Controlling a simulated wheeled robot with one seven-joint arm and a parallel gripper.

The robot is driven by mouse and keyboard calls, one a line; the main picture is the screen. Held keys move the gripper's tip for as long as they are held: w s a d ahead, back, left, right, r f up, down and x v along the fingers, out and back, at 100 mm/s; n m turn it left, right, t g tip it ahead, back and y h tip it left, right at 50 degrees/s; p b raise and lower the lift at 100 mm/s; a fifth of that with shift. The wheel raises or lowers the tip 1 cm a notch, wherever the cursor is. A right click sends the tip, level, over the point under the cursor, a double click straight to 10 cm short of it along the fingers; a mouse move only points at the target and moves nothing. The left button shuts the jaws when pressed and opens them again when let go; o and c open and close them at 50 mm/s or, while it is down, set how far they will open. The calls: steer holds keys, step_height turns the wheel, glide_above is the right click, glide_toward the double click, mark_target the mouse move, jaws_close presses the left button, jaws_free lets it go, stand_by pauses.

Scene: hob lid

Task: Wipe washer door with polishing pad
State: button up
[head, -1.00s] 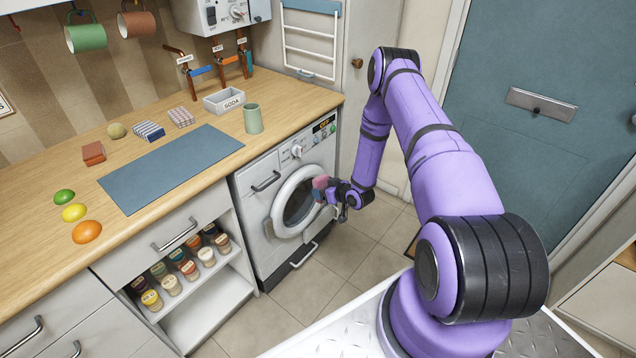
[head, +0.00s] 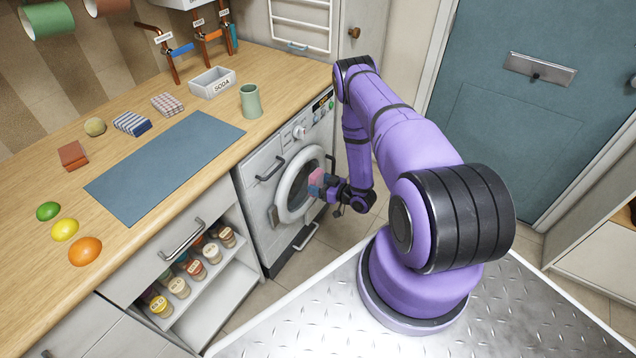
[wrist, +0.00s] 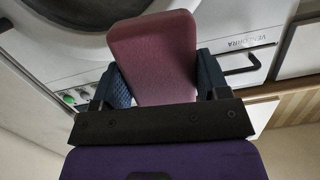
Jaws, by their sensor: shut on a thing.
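The polishing pad (wrist: 153,55) is a pink-red block with rounded corners. My gripper (wrist: 163,85) is shut on it, a blue finger on each side. In the head view the pad (head: 316,177) shows small at the right part of the washer door (head: 283,203), a round porthole with a white ring and dark glass. The gripper (head: 325,184) is in front of the door's right side there. In the wrist view the door (wrist: 45,35) is at the upper left, beyond the pad. I cannot tell whether the pad touches the door.
The white washing machine (head: 258,228) stands under the wooden worktop (head: 190,170). Its handle (head: 306,237) sticks out low at the front. A green cup (head: 250,101) and a soda box (head: 212,83) stand on the worktop. Open shelves with jars (head: 180,288) are to the left.

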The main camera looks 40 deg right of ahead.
mark_target(295, 173)
steer(key=shift+r+x, duration=0.2)
steer(key=shift+x, duration=1.2)
steer(key=shift+r+x, duration=0.25)
steer(key=shift+x, duration=1.2)
steer(key=shift+x, duration=1.05)
steer(key=shift+r, duration=0.15)
steer(key=shift+w+d, duration=0.2)
steer(key=shift+d, duration=0.6)
steer(key=shift+w+d, duration=0.25)
steer(key=shift+d, duration=0.5)
steer(key=shift+w+d, duration=0.45)
steer(key=shift+d, duration=0.6)
steer(key=shift+w+d, duration=0.5)
steer(key=shift+d, duration=0.55)
steer(key=shift+w+d, duration=0.45)
steer(key=shift+d, duration=0.6)
steer(key=shift+s+a, duration=0.45)
steer(key=shift+a, duration=0.6)
steer(key=shift+s+a, duration=0.45)
steer(key=shift+a, duration=0.6)
steer(key=shift+s+a, duration=0.45)
steer(key=shift+a, duration=0.6)
steer(key=shift+s+a, duration=0.2)
steer(key=shift+a, duration=0.55)
steer(key=shift+s+a, duration=0.2)
steer(key=shift+a, duration=0.6)
